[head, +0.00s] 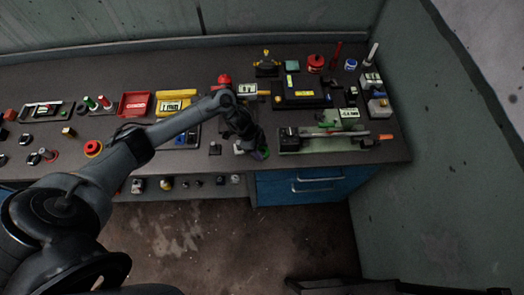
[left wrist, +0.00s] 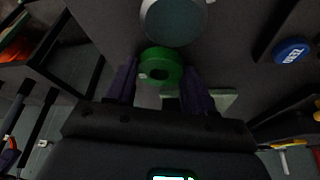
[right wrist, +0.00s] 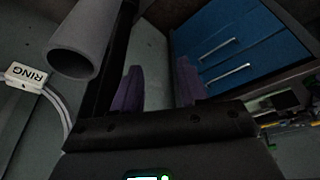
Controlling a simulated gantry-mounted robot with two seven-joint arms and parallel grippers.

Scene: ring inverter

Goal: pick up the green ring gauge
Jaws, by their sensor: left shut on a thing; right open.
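The green ring gauge (left wrist: 160,66) is a thick green ring with a centre hole and a small pale mark. In the left wrist view it sits between the two purple fingers of my left gripper (left wrist: 160,80), which is shut on it. In the head view my left gripper (head: 254,150) is over the front of the bench, left of the green machine, with a bit of green at its tip. The gripper hides most of the ring there. My right gripper (right wrist: 157,88) is open and empty, its fingers apart, facing the blue drawers.
The blue drawers (head: 300,186) are under the bench. A green machine (head: 330,142) stands right of my left gripper. A grey round piece (left wrist: 172,20) is close beyond the ring.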

